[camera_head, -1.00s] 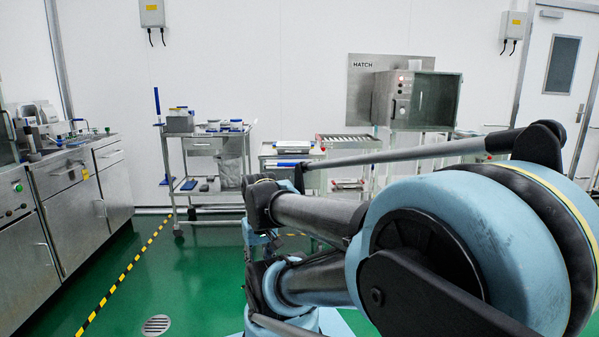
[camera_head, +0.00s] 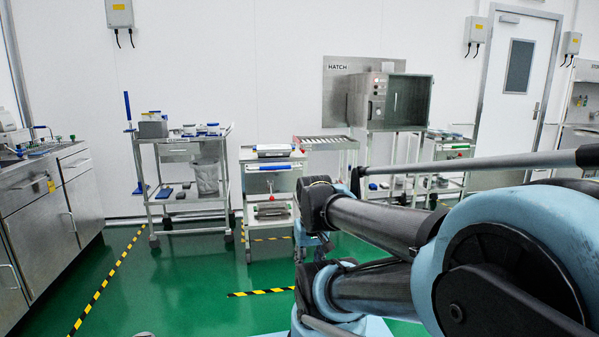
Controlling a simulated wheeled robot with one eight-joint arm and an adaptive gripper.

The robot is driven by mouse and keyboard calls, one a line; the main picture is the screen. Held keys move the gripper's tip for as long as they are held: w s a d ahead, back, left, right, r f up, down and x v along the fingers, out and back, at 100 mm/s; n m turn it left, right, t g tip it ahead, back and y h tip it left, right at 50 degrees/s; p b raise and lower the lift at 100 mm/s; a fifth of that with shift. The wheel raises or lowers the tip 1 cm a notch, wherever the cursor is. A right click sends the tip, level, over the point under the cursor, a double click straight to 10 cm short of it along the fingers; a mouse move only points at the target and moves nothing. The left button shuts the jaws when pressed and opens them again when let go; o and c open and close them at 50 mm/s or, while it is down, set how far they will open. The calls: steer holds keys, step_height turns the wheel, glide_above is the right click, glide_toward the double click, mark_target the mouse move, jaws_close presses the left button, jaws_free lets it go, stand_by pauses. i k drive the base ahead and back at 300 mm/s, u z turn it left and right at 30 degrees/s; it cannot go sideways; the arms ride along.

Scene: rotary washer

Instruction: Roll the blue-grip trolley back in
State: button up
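A metal trolley (camera_head: 247,200) stands on the green floor left of my arm, with a thin blue strip (camera_head: 275,168) along its front below the top shelf. To its left, a wider trolley (camera_head: 150,205) has an upright blue bar (camera_head: 127,106) at its top left corner. I cannot tell for certain which blue part is the named grip. Both trolleys are upright and apart from my arm. My arm fills the lower right and hides floor there. My gripper is not visible.
A hatch cabinet (camera_head: 398,100) on a stand is behind my arm. A steel counter (camera_head: 33,210) runs along the left. Yellow-black floor tape (camera_head: 262,292) lies before the trolleys. Open green floor (camera_head: 190,285) lies between counter and arm. A door (camera_head: 515,100) is at right.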

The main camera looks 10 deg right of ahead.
mark_target(253, 183)
steer(key=z, duration=0.1)
steer(key=i, duration=1)
steer(key=u, duration=0.05)
